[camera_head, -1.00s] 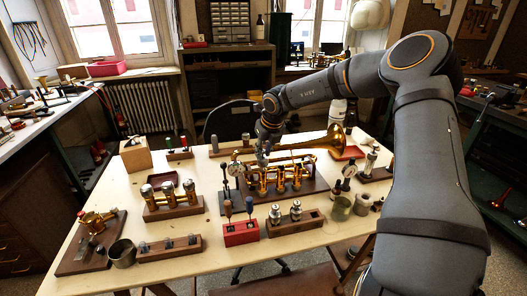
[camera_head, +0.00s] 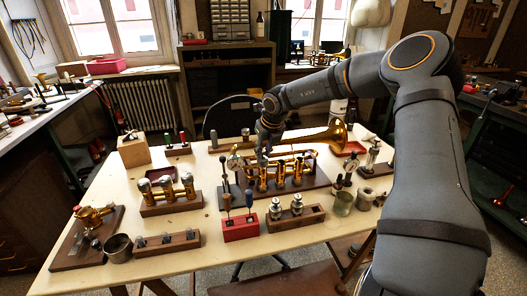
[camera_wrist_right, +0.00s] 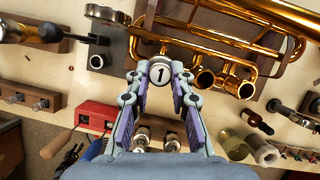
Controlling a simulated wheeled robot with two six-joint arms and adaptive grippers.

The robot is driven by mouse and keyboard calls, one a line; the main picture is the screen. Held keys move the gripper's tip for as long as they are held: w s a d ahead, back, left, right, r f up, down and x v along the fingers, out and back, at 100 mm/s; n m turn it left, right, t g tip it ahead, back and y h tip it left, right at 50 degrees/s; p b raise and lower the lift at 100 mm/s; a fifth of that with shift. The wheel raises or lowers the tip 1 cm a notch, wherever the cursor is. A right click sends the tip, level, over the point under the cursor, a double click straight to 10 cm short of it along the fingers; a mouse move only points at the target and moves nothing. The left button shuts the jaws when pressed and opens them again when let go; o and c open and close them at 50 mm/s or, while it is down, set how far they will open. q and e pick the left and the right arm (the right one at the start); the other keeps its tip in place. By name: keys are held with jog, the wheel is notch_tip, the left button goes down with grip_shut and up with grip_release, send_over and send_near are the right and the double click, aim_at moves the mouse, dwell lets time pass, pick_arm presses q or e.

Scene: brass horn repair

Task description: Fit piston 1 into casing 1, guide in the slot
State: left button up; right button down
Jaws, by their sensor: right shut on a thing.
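The brass horn (camera_head: 325,138) lies on a dark wooden board on the bench, with its valve casings (camera_head: 283,178) upright below the tubing. In the right wrist view, two open casing mouths, one left (camera_wrist_right: 205,78) and one right (camera_wrist_right: 240,86), show to the right of my jaws. My right gripper (camera_head: 264,153) is over the horn's left end. In the wrist view it is shut on piston 1 (camera_wrist_right: 160,72), whose pale round cap reads "1". The piston's body, its guide and whatever lies directly beneath are hidden, so I cannot tell whether it touches casing 1. My left gripper is out of view.
A wooden block (camera_head: 314,217) with two silver-topped pistons and a red block (camera_head: 240,231) with screwdrivers stand in front of the horn. A rack with several brass cylinders (camera_head: 168,206) stands left. A glass jar (camera_head: 343,203) stands right.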

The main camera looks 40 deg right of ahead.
jog(key=c, duration=1.1)
grip_release()
jog(key=shift+f, duration=0.1)
jog(key=v, duration=0.7)
jog(key=shift+r, duration=0.25)
jog(key=shift+s, duration=0.15)
